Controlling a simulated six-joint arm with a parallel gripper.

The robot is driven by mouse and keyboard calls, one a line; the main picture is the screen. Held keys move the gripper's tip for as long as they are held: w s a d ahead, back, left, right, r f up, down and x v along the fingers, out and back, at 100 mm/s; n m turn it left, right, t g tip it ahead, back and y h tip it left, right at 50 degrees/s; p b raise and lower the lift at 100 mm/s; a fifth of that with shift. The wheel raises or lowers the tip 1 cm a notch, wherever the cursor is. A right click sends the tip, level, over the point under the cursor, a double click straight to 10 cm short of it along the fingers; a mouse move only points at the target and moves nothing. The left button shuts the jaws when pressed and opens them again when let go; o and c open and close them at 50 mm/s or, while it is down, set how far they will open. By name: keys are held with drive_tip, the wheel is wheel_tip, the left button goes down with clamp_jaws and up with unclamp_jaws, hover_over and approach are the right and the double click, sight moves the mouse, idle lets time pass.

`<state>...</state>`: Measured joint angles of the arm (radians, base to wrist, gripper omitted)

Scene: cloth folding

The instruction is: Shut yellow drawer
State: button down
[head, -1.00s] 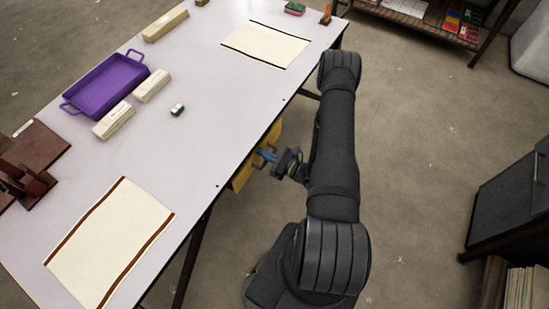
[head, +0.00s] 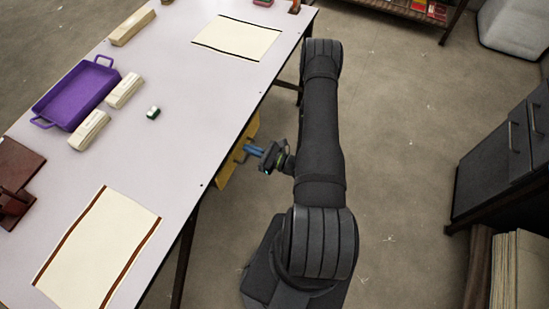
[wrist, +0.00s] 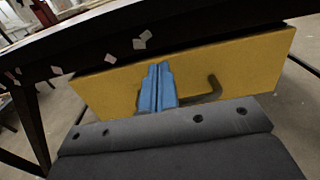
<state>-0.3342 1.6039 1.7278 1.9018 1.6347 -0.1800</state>
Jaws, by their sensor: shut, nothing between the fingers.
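The yellow drawer (head: 238,158) is under the long side of the white table. Its front shows just past the table edge in the head view. In the wrist view its yellow front (wrist: 245,62) fills the middle, with a dark handle (wrist: 213,88) right of my fingers. My gripper (head: 248,149) has its blue fingers together and empty, pointing at the drawer front. The fingers (wrist: 158,70) overlap the front left of the handle in the wrist view. I cannot tell whether the tips touch it, or how far the drawer stands out.
The white table (head: 185,135) holds a purple tray (head: 47,122), cream blocks (head: 90,130), a small green-and-white item (head: 153,113) and cream cloths (head: 98,245). A dark cabinet (head: 490,165) stands at the right. Floor between is clear.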

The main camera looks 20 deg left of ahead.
drive_tip(key=d, duration=1.1)
drive_tip(key=shift+d, duration=0.35)
drive_tip(key=shift+s+a, duration=0.1)
drive_tip(key=shift+a, duration=0.05)
drive_tip(key=shift+a, duration=6.85)
drive_tip(key=d, duration=1.2)
drive_tip(key=shift+d, duration=0.3)
drive_tip(key=shift+a, duration=6.3)
